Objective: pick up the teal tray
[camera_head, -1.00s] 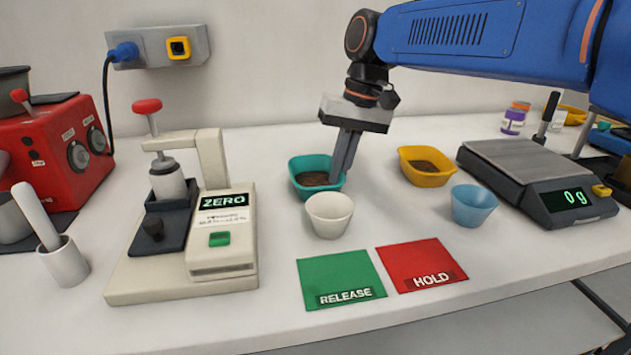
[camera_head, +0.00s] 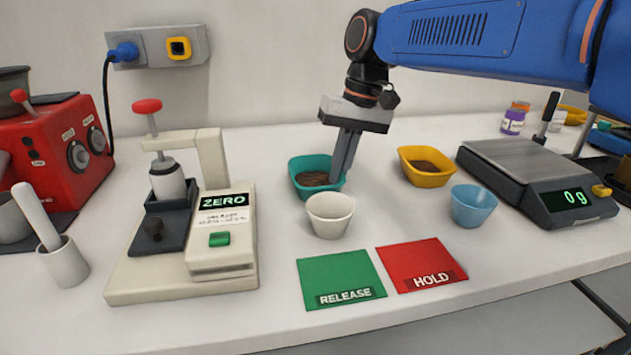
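The teal tray (camera_head: 297,180) stands on the white bench near the middle, with dark brown grounds inside. My gripper (camera_head: 342,172) points down at the tray's right end, its fingers overlapping the right rim in the picture. The two fingers look close together, one partly behind the other. The fingertips are hard to make out, so I cannot tell whether they are closed on the rim. The tray looks level and rests on the bench.
A white cup (camera_head: 330,217) stands just in front of the tray. A yellow tray (camera_head: 427,178) and a blue cup (camera_head: 472,207) are to the right, before a scale (camera_head: 535,180) reading 0 g. A ZERO device (camera_head: 222,235) is left. Green RELEASE (camera_head: 338,275) and red HOLD (camera_head: 420,262) mats lie in front.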

